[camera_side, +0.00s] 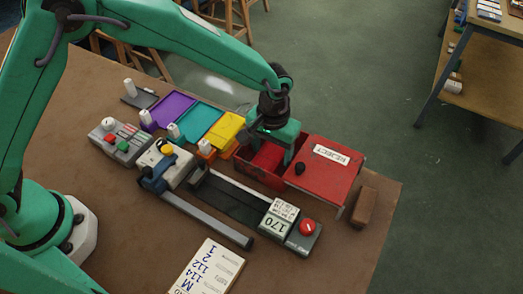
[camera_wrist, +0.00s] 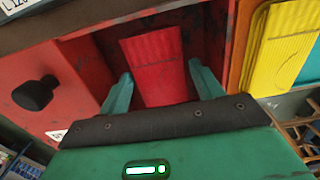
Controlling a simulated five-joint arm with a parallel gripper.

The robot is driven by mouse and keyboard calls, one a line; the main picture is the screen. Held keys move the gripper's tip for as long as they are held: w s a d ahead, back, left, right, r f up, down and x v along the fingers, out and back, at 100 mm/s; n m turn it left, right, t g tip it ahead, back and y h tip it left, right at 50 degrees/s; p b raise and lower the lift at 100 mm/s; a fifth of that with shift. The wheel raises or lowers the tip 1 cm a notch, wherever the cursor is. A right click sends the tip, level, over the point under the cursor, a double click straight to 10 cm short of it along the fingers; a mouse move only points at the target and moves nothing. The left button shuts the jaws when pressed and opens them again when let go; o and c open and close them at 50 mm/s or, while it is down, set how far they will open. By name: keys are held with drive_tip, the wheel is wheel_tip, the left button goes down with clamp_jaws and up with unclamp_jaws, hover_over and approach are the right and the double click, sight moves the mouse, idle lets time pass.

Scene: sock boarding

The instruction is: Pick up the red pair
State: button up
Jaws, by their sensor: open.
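The red pair (camera_wrist: 157,55) is a flat, ribbed red piece inside the red bin in the wrist view. In the side view, red (camera_side: 267,158) shows in the bin below my gripper, partly hidden by it. My gripper (camera_side: 271,150) is over the open part of the bin, pointing down. In the wrist view my gripper (camera_wrist: 160,70) is open, with one finger on each side of the red pair. I cannot tell how far the fingertips are above it.
A red REJECT lid (camera_side: 325,165) with a black knob lies right of the opening. Yellow (camera_side: 226,131), teal (camera_side: 201,119) and purple (camera_side: 173,108) trays stand to the left. A black rail device (camera_side: 235,200) with a 170 display is in front. A brown block (camera_side: 363,208) stands right.

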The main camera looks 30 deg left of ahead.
sight(272, 152)
drive_tip(key=c, duration=0.8)
drive_tip(key=shift+o, duration=0.2)
drive_tip(key=shift+r, duration=0.1)
wheel_tip(272, 152, up, 10)
idle(0.6)
